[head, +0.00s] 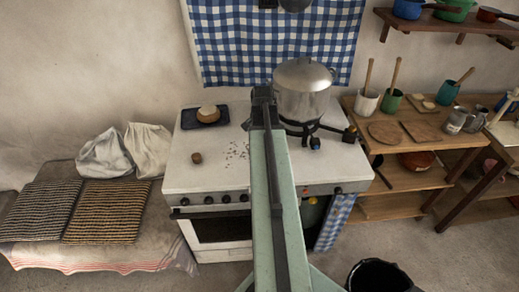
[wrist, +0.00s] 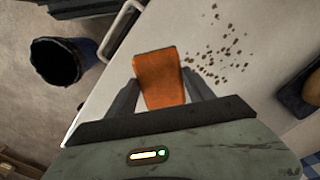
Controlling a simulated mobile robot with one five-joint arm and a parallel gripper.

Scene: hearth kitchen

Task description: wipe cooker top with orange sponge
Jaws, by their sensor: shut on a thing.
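The cooker (head: 215,175) has a white top with dark crumbs (head: 238,151) scattered near its middle. My gripper (head: 262,92) reaches over the cooker top in the head view, and my arm hides part of the top. In the wrist view my gripper (wrist: 160,92) is shut on the orange sponge (wrist: 158,75), which sits between the two fingers. The crumbs (wrist: 218,55) lie to the right of the sponge there, apart from it in the picture. I cannot tell whether the sponge touches the top. The sponge cannot be made out in the head view.
A large lidded metal pot (head: 303,95) stands on a burner at the back right of the cooker. A dark tray (head: 188,120) with a round pale-topped thing lies at the back left. A small brown thing (head: 196,158) sits near the left front. A black bucket (head: 380,277) stands on the floor.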

